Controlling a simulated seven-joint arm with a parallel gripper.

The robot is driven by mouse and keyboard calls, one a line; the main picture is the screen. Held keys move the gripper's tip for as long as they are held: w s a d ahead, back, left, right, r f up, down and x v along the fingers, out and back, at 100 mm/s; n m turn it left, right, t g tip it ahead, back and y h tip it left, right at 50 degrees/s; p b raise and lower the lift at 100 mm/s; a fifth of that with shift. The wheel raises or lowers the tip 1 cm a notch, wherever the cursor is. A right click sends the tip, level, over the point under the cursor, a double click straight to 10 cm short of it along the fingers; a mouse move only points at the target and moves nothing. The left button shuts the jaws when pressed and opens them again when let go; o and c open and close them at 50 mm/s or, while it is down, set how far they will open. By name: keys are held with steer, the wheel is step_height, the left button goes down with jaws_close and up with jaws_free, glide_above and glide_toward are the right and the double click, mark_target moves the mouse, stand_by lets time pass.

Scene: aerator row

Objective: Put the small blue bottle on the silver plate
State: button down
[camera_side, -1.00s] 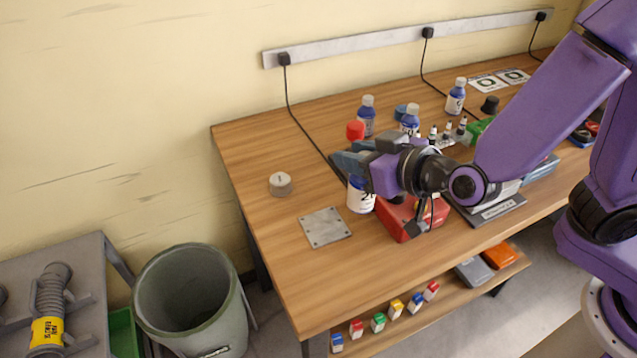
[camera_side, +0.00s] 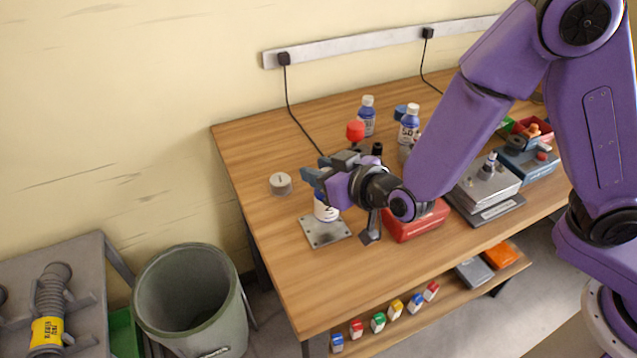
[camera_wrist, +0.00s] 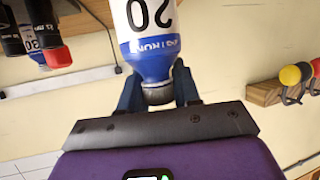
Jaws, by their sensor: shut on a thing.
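A blue bottle with a white label (camera_side: 326,208) hangs from my gripper (camera_side: 322,183) at the silver plate (camera_side: 318,238). In the wrist view the bottle (camera_wrist: 148,35) shows "20" on its label, and my gripper (camera_wrist: 158,92) is shut on its grey cap. In the side view the bottle looks upright, with its lower end over the back part of the plate. I cannot tell whether its base touches the plate. My gripper hides the bottle's top in the side view.
Two other blue bottles, one (camera_side: 367,117) further back and one (camera_side: 409,124) beside my arm, stand on the table. A red-topped thing (camera_side: 355,131) stands behind my gripper. A grey round weight (camera_side: 281,184) lies left of the plate. A red box (camera_side: 418,222) is to the right.

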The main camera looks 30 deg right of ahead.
steer(key=shift+w+a+f, duration=0.1)
steer(key=shift+w+f, duration=0.1)
steer(key=shift+f, duration=1.6)
steer(key=shift+f, duration=0.2)
steer(key=c, duration=0.8)
jaws_free()
steer(key=shift+r, duration=0.25)
steer(key=v, duration=1.2)
